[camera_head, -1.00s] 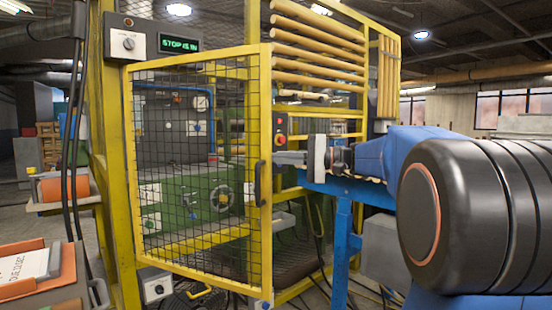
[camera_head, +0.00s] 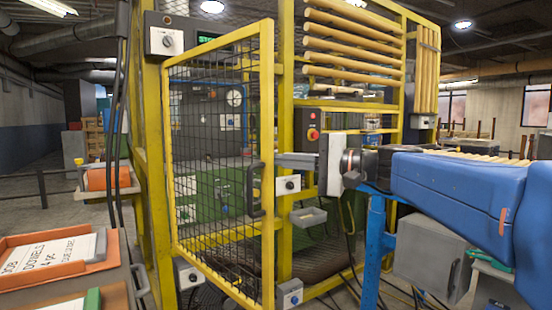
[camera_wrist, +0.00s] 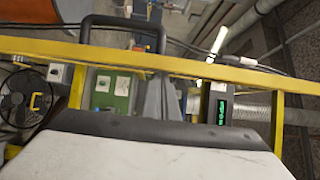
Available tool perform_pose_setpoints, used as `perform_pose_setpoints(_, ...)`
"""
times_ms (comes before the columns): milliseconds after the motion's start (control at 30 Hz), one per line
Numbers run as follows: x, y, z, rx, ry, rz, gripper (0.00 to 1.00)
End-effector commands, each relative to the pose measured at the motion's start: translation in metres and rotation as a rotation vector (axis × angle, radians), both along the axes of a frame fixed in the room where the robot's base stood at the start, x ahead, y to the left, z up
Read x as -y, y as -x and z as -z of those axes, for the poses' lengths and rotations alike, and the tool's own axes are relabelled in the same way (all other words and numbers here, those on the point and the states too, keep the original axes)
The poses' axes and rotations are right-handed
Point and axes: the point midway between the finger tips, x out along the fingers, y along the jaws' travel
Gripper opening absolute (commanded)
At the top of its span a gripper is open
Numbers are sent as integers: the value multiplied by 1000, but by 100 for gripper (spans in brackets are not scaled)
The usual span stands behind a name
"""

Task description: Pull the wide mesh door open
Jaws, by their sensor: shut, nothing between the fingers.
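The wide mesh door (camera_head: 215,150) has a yellow frame and black wire mesh. In the head view it stands ajar, its free edge swung out from the yellow cage. Its dark handle (camera_head: 253,190) sits on the free-edge upright and also shows in the wrist view (camera_wrist: 122,24). My gripper (camera_head: 279,160) is shut and empty, reaching in from the right at the free-edge upright, beside the handle and not around it. In the wrist view the grey fingers (camera_wrist: 165,98) point at the yellow upright (camera_wrist: 200,68). I cannot tell whether they touch it.
A control box with a red button (camera_head: 312,130) is on the cage behind my gripper. A blue stand (camera_head: 375,235) is below my arm. Orange trays (camera_head: 55,250) stand at the front left. Cables lie on the floor. Clear floor shows at far left.

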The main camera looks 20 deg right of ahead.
Motion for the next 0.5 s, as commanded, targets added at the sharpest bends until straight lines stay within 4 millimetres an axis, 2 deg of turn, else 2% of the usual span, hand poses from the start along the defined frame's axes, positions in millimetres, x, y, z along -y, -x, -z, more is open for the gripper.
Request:
perform_pose_setpoints(200, -31, 17, 0, 1, 1, -5, 0)
perform_pose_setpoints(500, -48, 27, 0, 0, -1, -2, 0)
